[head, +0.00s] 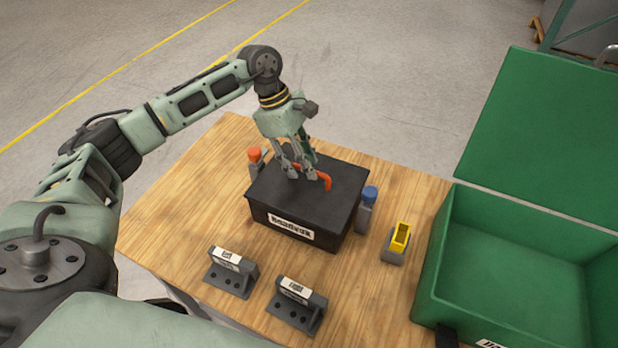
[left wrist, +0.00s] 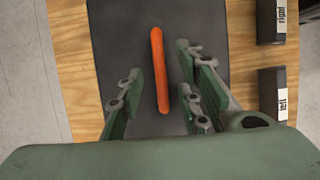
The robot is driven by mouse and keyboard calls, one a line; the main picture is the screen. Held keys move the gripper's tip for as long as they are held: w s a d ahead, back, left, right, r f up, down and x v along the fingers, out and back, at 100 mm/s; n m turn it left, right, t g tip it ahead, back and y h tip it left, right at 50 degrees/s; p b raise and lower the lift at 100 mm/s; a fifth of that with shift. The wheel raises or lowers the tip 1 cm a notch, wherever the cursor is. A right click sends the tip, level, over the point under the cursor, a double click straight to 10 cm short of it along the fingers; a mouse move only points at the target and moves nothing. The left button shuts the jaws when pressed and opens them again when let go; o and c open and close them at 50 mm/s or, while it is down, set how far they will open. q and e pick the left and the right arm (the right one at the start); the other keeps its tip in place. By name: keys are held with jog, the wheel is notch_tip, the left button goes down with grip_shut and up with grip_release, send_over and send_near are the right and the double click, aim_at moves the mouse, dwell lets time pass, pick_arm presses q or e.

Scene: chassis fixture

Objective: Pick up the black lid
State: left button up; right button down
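The black lid (head: 343,180) lies flat on top of a black box (head: 331,236) with a white label on the wooden table. An orange handle (head: 327,182) stands on the lid. In the left wrist view the lid (left wrist: 120,40) fills the middle, with the orange handle (left wrist: 158,70) running lengthwise. My left gripper (head: 301,176) is just above the lid at the handle, pointing down. In the left wrist view its fingers (left wrist: 160,102) are spread on both sides of the handle, with gaps to it. My right gripper is not in view.
An orange-capped bottle (head: 254,158) and a blue-capped bottle (head: 367,206) flank the box. A yellow-and-grey part (head: 398,240) is to the right. Two grey labelled brackets (head: 230,272) (head: 297,304) stand in front. A large open green case (head: 435,260) occupies the right.

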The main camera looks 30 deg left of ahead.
pick_arm(q)
jog(key=shift+x, duration=0.9)
jog(key=shift+c, duration=0.4)
grip_shut()
jog(key=shift+r, duration=0.1)
